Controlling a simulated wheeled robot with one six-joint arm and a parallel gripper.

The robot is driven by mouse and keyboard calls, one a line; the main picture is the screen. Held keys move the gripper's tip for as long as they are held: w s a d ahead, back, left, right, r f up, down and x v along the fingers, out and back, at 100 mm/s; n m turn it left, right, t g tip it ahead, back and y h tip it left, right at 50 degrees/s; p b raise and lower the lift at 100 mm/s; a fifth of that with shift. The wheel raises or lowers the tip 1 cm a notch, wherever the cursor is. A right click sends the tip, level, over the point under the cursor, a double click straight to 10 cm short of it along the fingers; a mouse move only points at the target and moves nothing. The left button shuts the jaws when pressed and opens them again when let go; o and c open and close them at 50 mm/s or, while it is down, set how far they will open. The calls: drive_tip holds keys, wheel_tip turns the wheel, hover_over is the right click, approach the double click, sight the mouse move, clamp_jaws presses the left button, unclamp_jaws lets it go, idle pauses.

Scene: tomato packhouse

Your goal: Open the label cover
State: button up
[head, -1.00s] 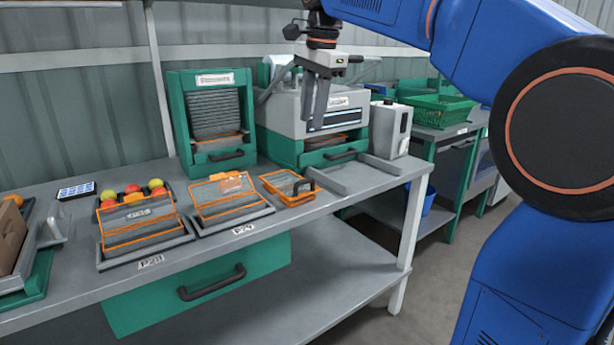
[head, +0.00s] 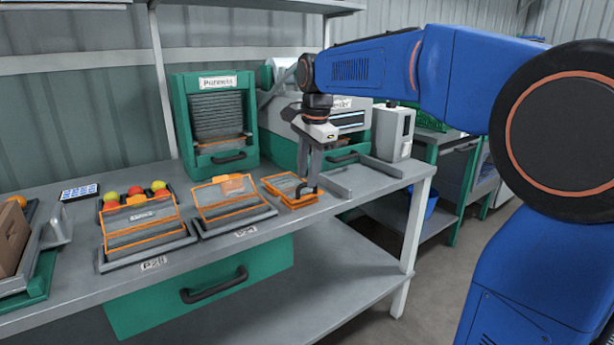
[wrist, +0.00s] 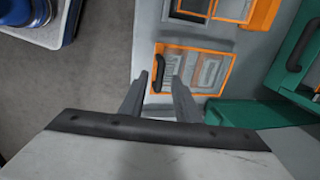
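The label cover appears to be the small orange-framed clear lid (head: 285,184) flat on the bench; its label cannot be read. It also shows in the wrist view (wrist: 208,71), with papers under the clear pane. Its black handle (wrist: 158,74) is on the side nearest my fingers. My gripper (head: 308,182) points down over the handle end of the cover. In the wrist view my gripper (wrist: 160,76) has its fingers apart, with the handle showing between the tips. Whether a finger touches the handle cannot be told. The cover looks closed.
Two larger orange-framed lids (head: 140,222) (head: 226,197) stand to the left on grey trays. A green punnet rack (head: 213,120) and a grey-green machine (head: 283,145) stand behind. A pale dispenser (head: 393,132) is to the right. Grey rails (head: 336,184) lie close beside the cover.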

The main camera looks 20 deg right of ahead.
drive_tip(key=shift+w+f, duration=0.1)
drive_tip(key=shift+f, duration=0.5)
clamp_jaws()
drive_tip(key=shift+r, duration=0.15)
